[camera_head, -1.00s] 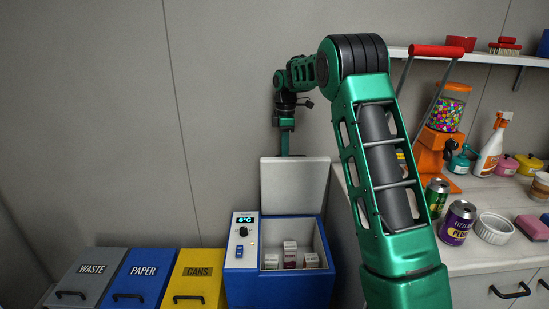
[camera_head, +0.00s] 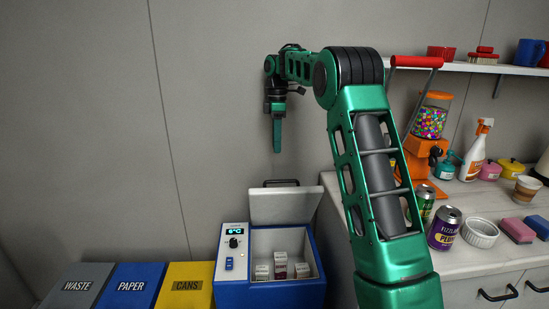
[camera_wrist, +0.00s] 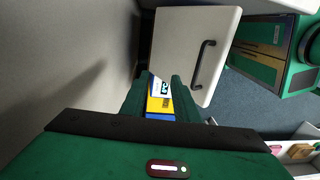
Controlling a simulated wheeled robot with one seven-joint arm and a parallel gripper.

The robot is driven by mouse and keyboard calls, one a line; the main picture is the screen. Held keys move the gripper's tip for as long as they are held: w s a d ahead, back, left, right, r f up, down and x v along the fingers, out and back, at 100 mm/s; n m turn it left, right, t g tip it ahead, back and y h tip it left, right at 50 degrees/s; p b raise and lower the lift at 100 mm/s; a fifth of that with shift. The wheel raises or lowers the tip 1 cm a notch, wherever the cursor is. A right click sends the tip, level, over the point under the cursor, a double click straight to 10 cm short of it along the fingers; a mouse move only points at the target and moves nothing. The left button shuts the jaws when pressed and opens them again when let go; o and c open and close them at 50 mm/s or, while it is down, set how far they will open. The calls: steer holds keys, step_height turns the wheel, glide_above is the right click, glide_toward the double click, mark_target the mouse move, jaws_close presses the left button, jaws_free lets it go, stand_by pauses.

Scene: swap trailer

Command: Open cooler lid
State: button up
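The cooler (camera_head: 232,292) is a blue box with a white control panel reading 6°C, standing low in the head view. Its white lid (camera_head: 285,206) is raised at the back and stands roughly upright. The black lid handle (camera_head: 281,182) is at the lid's upper edge. Several small cartons (camera_head: 280,266) show inside the open cooler. My gripper (camera_head: 277,150) points down above the lid, apart from the handle. In the wrist view the fingers (camera_wrist: 162,92) are spread with nothing between them, and the lid (camera_wrist: 185,40) and handle (camera_wrist: 202,63) lie beyond them.
Waste (camera_head: 77,284), paper (camera_head: 132,286) and cans (camera_head: 186,284) bins stand left of the cooler. At right, a counter (camera_head: 470,204) holds cans, a bowl (camera_head: 480,233), a spray bottle (camera_head: 477,150) and a gumball machine (camera_head: 429,125). A shelf (camera_head: 500,68) is above it. The wall is behind.

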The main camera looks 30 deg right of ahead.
steer(key=shift+w+r, duration=0.15)
steer(key=shift+r, duration=1.25)
steer(key=s+f+m, duration=0.2)
steer(key=s+m, duration=0.5)
steer(key=s, duration=1.1)
steer(key=s+f+m, duration=0.1)
steer(key=s+m, duration=0.7)
steer(key=s, duration=1)
steer(key=shift+s+f+t, duration=0.3)
steer(key=shift+f+t, duration=0.05)
steer(key=shift+t, duration=0.05)
steer(key=s+f+m, duration=0.1)
steer(key=s+f, duration=0.1)
steer(key=s, duration=0.2)
steer(key=s+a+f+m, duration=0.1)
steer(key=s+f+m, duration=0.1)
steer(key=s, duration=0.2)
steer(key=s+f+m, duration=0.1)
steer(key=s+f, duration=0.2)
steer(key=s, duration=0.1)
steer(key=shift+s+a+f+m, duration=0.1)
steer(key=shift+s+a+m, duration=0.15)
steer(key=shift+s+m, duration=0.1)
steer(key=shift+c, duration=0.7)
steer(key=shift+s+f, duration=0.25)
steer(key=shift+s, duration=0.05)
jaws_close()
